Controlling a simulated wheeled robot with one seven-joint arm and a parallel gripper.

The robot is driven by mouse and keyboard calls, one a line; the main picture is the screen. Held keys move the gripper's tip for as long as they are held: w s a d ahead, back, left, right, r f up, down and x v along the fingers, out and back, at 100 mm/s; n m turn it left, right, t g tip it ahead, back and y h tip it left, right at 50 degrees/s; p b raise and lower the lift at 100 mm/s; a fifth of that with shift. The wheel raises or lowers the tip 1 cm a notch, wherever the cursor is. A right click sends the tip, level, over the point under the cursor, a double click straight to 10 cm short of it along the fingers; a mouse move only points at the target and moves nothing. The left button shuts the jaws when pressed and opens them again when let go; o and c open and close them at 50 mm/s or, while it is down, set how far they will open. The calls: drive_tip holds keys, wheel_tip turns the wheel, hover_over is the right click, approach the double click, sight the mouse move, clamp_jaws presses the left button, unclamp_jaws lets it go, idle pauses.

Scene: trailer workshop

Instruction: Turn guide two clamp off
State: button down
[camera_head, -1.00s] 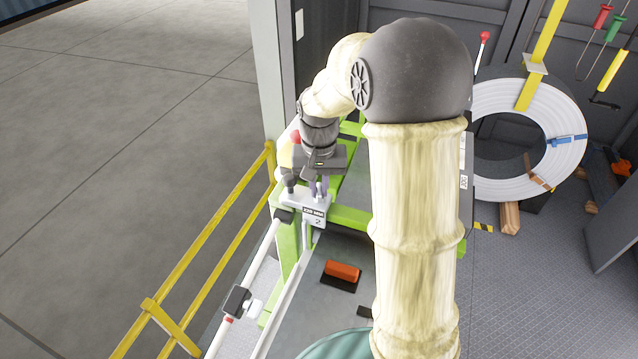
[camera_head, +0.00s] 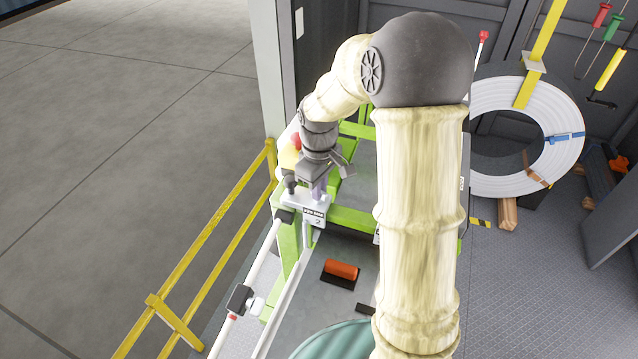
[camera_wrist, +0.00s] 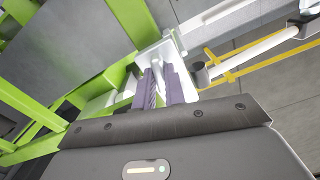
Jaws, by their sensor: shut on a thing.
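The guide two clamp is a pale block (camera_head: 312,214) marked with a 2, on a green post at the upper end of the white guide bar in the head view. My gripper (camera_head: 318,192) points down at the top of this block. In the wrist view, my gripper (camera_wrist: 163,88) has its two purple fingers shut on a narrow pale part, apparently the clamp's handle. The white clamp body (camera_wrist: 162,50) shows just beyond the fingertips. The fingers hide most of the handle, so its exact angle cannot be told.
A dark knob (camera_head: 290,184) stands close to the left of my gripper. The white bar (camera_head: 262,256) carries a black clamp (camera_head: 239,298) lower down. A yellow railing (camera_head: 218,230) runs along the left. An orange-handled tool (camera_head: 341,270) lies on the grey surface.

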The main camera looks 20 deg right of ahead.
drive_tip(key=shift+w+r+n+p, duration=0.1)
drive_tip(key=shift+n+p, duration=0.45)
drive_tip(key=shift+n, duration=0.95)
drive_tip(key=c, duration=1.5)
unclamp_jaws()
drive_tip(key=shift+o, duration=0.2)
wheel_tip(320, 180, up, 17)
drive_tip(key=b, duration=0.2)
drive_tip(key=shift+r+b, duration=0.15)
drive_tip(key=shift+b, duration=0.15)
